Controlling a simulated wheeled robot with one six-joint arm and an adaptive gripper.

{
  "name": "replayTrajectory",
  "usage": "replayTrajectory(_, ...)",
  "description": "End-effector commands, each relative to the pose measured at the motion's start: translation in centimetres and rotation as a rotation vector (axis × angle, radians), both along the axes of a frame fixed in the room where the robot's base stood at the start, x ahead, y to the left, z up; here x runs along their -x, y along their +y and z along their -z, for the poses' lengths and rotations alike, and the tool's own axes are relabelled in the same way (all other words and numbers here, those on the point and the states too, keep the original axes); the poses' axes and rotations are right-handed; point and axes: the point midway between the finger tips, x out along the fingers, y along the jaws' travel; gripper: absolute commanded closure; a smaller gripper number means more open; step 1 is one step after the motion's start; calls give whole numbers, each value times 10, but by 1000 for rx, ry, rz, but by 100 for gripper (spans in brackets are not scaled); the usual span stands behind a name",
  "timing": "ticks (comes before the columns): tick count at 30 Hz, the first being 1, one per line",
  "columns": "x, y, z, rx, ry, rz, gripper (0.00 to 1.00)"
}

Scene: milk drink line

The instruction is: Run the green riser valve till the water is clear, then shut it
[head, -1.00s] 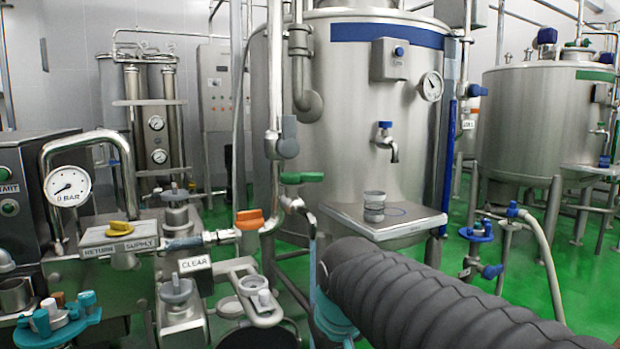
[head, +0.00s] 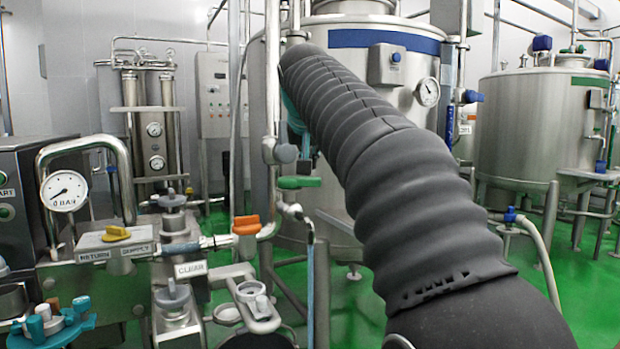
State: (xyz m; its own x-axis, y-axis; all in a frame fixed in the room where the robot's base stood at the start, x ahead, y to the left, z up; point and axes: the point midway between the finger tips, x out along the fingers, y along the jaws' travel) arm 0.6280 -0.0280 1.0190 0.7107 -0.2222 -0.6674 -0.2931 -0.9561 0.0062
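The green valve handle (head: 298,182) sits on the riser pipe in front of the big steel tank and lies sideways. Below it a small steel spout (head: 292,209) lets a thin, pale bluish stream (head: 310,275) run down; I cannot tell if it is fully clear.
An orange valve handle (head: 246,224) sits low on the riser, left of the stream. My arm hides much of the big tank (head: 345,230).

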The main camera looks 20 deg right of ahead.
Motion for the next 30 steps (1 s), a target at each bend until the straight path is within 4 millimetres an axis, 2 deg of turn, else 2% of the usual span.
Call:
replayTrajectory(5, -10, -3, 12, -7, 2, 5, 100)
replayTrajectory(19, -71, -22, 69, -7, 2, 5, 100)
replayTrajectory(24, -92, -28, 67, -8, 0, 4, 100)
replayTrajectory(30, -106, -32, 67, -7, 0, 3, 100)
